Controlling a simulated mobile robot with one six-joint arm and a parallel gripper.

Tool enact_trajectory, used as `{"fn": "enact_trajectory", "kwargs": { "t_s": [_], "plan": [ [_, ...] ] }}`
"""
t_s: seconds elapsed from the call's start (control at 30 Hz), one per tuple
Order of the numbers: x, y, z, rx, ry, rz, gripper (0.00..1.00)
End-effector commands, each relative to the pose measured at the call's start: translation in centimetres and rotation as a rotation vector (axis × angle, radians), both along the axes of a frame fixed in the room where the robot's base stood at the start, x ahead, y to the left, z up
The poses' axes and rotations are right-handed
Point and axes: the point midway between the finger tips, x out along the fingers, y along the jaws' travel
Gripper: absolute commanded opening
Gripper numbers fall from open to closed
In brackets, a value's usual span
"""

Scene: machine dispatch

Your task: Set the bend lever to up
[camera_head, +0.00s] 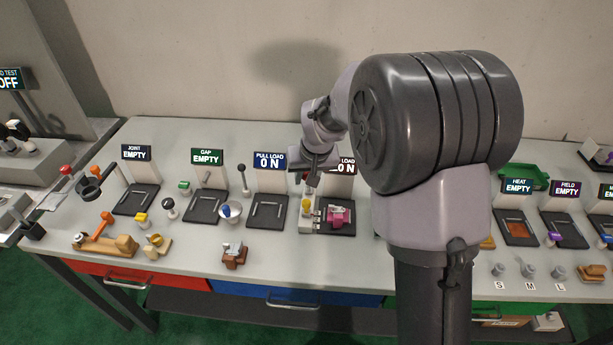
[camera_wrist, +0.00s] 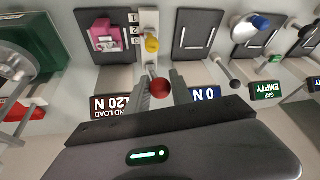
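The bend lever's red ball knob (camera_wrist: 161,88) shows in the wrist view in front of the load signs. My gripper (camera_wrist: 161,76) has its two fingers apart, one on each side of the knob; whether they touch it I cannot tell. In the head view my gripper (camera_head: 312,168) is at the bend station, and my arm hides part of it. The bend load sign (camera_wrist: 112,108), upside down and partly covered in the wrist view, reads 120 N. The lever's shaft is mostly hidden, so its setting is unclear.
A pink part (camera_head: 341,216) sits on the bend station's dark plate, beside a yellow knob (camera_head: 306,205) on a numbered strip. The pull load sign (camera_head: 270,161) reads 0 N, with a dark-knobbed lever (camera_head: 242,170) to its left. The wall is close behind.

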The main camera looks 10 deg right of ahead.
Motion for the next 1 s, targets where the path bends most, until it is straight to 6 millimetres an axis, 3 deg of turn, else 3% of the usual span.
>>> {"fn": "enact_trajectory", "kwargs": {
  "t_s": [0.03, 0.1, 1.0],
  "plan": [
    [0.0, 0.0, 0.01, 0.0, 0.0, 0.0, 0.12],
    [-0.01, 0.0, 0.01, 0.0, 0.0, 0.0, 0.0],
    [-0.02, 0.0, 0.01, 0.0, 0.0, 0.0, 0.0]
  ]
}}
